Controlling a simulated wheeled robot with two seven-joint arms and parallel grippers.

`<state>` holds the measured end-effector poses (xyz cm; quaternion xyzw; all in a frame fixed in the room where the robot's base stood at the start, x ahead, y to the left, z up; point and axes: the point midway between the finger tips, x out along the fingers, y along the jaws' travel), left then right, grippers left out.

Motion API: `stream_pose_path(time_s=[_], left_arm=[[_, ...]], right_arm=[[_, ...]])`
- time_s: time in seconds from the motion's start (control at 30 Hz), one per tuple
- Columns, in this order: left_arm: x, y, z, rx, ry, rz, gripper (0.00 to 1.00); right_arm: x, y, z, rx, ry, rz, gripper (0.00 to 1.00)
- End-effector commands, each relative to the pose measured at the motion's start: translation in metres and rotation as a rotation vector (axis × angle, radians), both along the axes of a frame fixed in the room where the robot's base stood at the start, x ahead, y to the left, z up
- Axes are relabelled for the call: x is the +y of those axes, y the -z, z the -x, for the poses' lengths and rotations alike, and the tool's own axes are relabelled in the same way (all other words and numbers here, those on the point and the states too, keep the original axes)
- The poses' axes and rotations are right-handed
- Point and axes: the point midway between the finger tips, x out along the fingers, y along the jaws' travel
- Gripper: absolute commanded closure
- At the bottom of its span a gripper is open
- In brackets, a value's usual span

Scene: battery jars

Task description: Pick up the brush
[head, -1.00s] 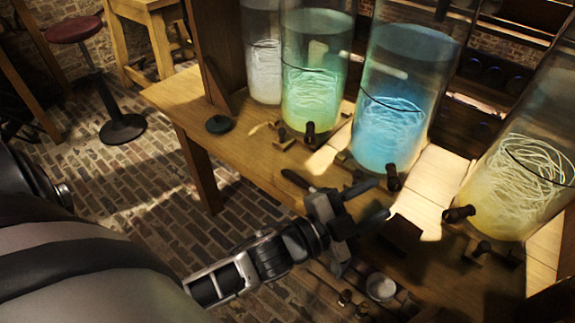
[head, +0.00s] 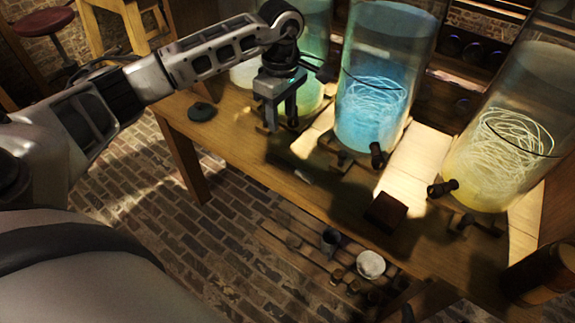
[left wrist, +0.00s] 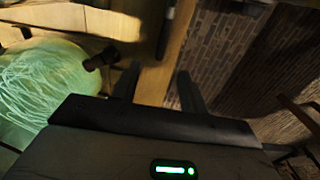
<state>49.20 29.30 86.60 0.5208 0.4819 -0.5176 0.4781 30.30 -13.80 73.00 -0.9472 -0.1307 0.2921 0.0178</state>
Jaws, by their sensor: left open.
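A thin dark stick with a paler end, perhaps the brush (left wrist: 165,34), lies on the wooden table in the left wrist view, beyond my fingertips. In the head view a small pale sliver (head: 303,177) shows on the table near its front edge; I cannot tell if it is the same thing. My left gripper (head: 281,120) points down above the table, in front of the green jar, open and empty. Its two dark fingers also show in the left wrist view (left wrist: 157,85), apart from the stick. My right gripper is not in view.
Tall jars stand along the table's back: green (head: 312,92), blue (head: 372,115) and yellow (head: 500,165), with taps facing front. A white bowl (head: 370,264) and a cup (head: 330,241) stand lower down in front.

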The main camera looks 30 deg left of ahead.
Motion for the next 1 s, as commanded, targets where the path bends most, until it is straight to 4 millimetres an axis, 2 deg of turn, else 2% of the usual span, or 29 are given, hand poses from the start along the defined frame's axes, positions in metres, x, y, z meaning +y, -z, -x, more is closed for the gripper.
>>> stream_pose_path(time_s=[0.1,0.3,0.57,0.83,1.0], left_arm=[[-0.002,0.029,0.002,0.006,0.0,0.004,0.56],[-0.003,0.067,0.001,0.003,0.0,0.006,0.56],[-0.004,0.086,0.002,0.001,0.001,0.006,0.56],[-0.012,0.124,0.008,0.003,-0.001,0.008,0.56],[-0.011,0.133,0.008,0.0,0.0,0.007,0.56]], right_arm=[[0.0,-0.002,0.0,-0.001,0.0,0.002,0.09],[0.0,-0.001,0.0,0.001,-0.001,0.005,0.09],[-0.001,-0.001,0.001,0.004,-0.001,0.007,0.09],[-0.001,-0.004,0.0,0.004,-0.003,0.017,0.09],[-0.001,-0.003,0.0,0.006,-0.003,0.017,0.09]])
